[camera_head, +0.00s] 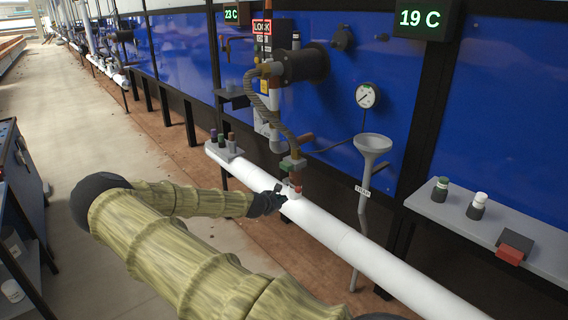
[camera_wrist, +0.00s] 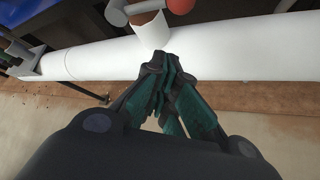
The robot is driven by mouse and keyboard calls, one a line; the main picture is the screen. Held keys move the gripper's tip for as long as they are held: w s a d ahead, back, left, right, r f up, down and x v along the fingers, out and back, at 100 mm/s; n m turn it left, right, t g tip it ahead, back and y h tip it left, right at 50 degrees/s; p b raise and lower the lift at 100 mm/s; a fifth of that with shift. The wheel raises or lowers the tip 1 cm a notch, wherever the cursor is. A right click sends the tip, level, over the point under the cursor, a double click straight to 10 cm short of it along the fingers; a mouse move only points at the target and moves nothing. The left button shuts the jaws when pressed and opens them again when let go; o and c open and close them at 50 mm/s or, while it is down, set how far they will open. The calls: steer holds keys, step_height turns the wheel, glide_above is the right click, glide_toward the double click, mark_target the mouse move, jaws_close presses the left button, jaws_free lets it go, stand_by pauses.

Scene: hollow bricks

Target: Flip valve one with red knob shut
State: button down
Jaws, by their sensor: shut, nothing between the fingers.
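In the wrist view a red knob (camera_wrist: 181,5) shows at the top edge, at the end of a grey lever (camera_wrist: 145,7). They sit just above a white stub on the white pipe (camera_wrist: 240,50); the rest of the valve is cut off. In the head view a brown riser (camera_head: 295,179) with a green fitting (camera_head: 292,163) stands on the pipe, and a small reddish spot shows at its base. My gripper (camera_head: 279,194) is just left of that base. In the wrist view my gripper (camera_wrist: 162,68) is shut and empty, its tips in front of the stub. Contact cannot be told.
A ribbed hose (camera_head: 279,112) hangs above the riser. A funnel (camera_head: 373,145) stands behind the pipe to the right. A shelf (camera_head: 452,219) with small bottles is at the right. The walkway (camera_head: 95,140) on the left is clear.

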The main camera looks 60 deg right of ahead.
steer(key=shift+w+v, duration=0.2)
steer(key=shift+v, duration=2.75)
steer(key=s+a+f+m+y, duration=0.3)
steer(key=s+a+f, duration=0.5)
steer(key=a+f, duration=0.4)
steer(key=s+a+f+m+y, duration=0.3)
steer(key=s+a+f, duration=0.5)
steer(key=a+f, duration=0.45)
steer(key=s+a+r+m+g+y, duration=0.1)
steer(key=s+a+m+y, duration=0.3)
steer(key=a, duration=1.2)
steer(key=s+a+r+m+y, duration=0.15)
steer(key=s+a, duration=0.55)
steer(key=a, duration=0.9)
step_height(320, 180, up, 13)
steer(key=p, duration=1.4)
steer(key=shift+d+f, duration=0.15)
